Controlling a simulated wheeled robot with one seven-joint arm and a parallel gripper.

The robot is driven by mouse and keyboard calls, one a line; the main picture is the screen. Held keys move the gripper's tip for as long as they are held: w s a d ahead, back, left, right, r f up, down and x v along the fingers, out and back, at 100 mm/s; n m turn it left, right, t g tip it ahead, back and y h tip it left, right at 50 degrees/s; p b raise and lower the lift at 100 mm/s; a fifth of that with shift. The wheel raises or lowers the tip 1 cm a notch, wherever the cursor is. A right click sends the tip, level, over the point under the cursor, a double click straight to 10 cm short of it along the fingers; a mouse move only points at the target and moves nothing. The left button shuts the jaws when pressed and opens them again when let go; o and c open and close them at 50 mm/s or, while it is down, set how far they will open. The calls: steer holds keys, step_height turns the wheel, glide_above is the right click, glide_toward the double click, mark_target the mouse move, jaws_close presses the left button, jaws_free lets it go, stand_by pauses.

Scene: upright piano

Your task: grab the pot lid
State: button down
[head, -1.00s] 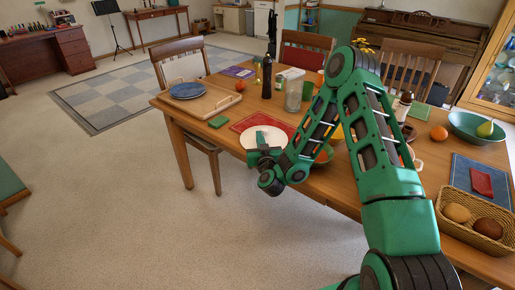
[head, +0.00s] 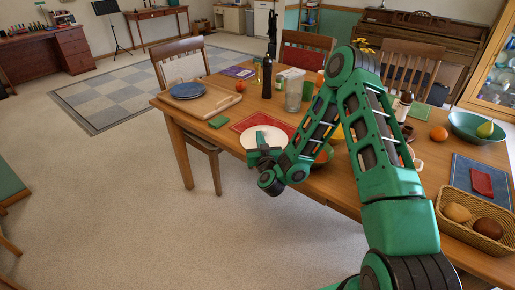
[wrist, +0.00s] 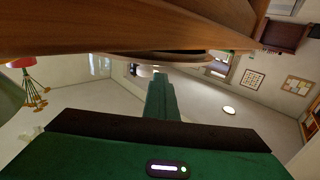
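A pale round disc (head: 266,134) lies near the front edge of the table, partly over a red placemat. I cannot tell whether it is the pot lid or a plate. My gripper (head: 264,154) is at the disc's near side, by the table's front edge, and hides part of it. In the wrist view, green finger parts of my gripper (wrist: 161,97) point toward the thin rim of a round thing (wrist: 165,56) seen edge-on along the wood. I cannot make out a gap between the fingers or whether they touch the rim. No other lid shows clearly.
The wooden table (head: 345,188) also bears a wooden tray (head: 205,105) with a blue plate, a dark bottle (head: 267,77), a glass jar (head: 293,96), a teal bowl (head: 470,128) and a bread basket (head: 475,222). My arm hides the table's middle. The floor in front is clear.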

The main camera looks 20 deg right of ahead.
stand_by(0.3)
steer(key=c, duration=1.4)
jaws_free()
steer(key=shift+c, duration=0.2)
